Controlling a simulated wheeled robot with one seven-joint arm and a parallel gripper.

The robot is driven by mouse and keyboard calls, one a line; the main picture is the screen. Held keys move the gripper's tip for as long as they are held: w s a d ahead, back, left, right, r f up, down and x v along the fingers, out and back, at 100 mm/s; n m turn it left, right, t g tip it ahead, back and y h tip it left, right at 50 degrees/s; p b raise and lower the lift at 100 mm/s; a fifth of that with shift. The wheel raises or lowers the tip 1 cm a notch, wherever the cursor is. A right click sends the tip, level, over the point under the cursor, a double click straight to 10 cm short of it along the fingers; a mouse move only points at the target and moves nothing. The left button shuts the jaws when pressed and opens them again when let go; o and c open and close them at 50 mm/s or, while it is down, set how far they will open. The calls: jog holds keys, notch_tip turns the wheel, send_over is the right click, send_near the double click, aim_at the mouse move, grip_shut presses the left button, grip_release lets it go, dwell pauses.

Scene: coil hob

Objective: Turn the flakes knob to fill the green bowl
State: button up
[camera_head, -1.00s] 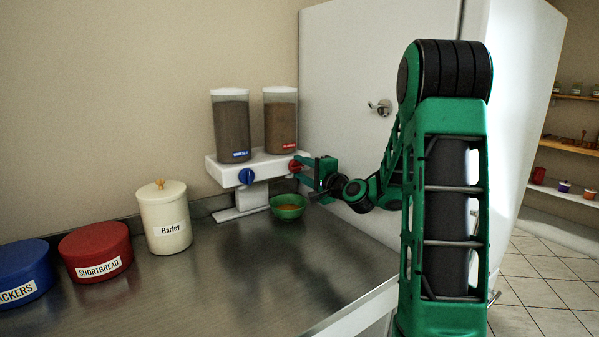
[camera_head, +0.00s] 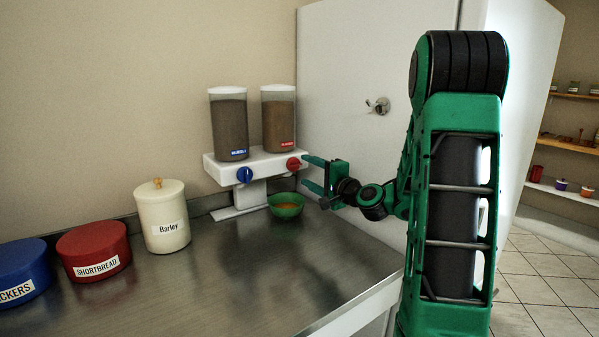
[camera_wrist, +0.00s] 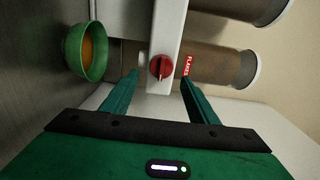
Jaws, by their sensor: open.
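The red flakes knob (camera_head: 294,163) sits on the front of the white dispenser (camera_head: 208,166), below the right container with the red label. In the wrist view the red knob (camera_wrist: 161,67) lies between and beyond my fingertips, beside the label reading FLAKES. My gripper (camera_head: 307,174) is open and empty, just right of the knob and apart from it. In the wrist view my gripper (camera_wrist: 161,75) shows its two green fingers spread either side of the knob. The green bowl (camera_head: 286,206) stands under the right spout with orange-brown content; it also shows in the wrist view (camera_wrist: 72,52).
A blue knob (camera_head: 244,175) is on the left of the dispenser. A cream Barley canister (camera_head: 163,225), a red Shortbread tin (camera_head: 93,252) and a blue tin (camera_head: 22,275) stand left. A white cabinet (camera_head: 345,60) rises behind my arm. The front counter is clear.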

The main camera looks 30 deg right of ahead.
jog(key=s, duration=0.5)
jog(key=shift+s+d, duration=0.1)
jog(key=shift+s, duration=0.25)
